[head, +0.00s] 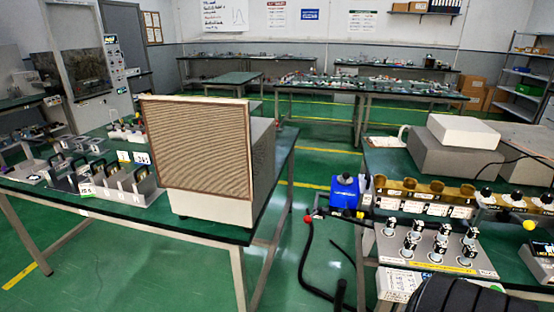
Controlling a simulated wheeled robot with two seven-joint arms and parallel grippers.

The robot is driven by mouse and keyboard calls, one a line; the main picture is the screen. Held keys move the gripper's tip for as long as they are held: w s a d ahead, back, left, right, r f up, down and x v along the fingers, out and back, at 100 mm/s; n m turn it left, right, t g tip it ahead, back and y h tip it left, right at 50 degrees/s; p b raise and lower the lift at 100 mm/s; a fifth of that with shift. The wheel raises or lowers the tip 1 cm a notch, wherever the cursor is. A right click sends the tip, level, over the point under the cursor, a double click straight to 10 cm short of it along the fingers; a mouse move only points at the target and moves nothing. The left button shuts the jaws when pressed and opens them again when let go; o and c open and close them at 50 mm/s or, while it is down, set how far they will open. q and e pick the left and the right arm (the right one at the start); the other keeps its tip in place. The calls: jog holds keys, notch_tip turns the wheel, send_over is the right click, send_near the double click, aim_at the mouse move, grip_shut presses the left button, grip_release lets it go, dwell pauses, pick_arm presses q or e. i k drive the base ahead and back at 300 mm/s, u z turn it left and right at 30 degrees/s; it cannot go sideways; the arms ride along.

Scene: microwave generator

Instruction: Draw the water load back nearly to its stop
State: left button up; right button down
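A blue block (345,192) sits at the left end of a brass-coloured row of parts (425,188) on the right bench. A red ball-shaped knob (308,219) and a dark hose (309,255) show beside it, and the hose hangs to the floor. The block may be the water load, but no label on it can be read. How far it is drawn back along the row cannot be told. Neither of my grippers can be made out in the head view, and none is seen touching the block.
A grey panel with several black knobs (426,250) lies in front of the row. A yellow ball (529,223) shows at right. A large box with a mesh front (197,150) stands on the left bench. Green floor lies between the benches.

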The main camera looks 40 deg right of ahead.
aim_at(347, 196)
jog(key=z, duration=1.65)
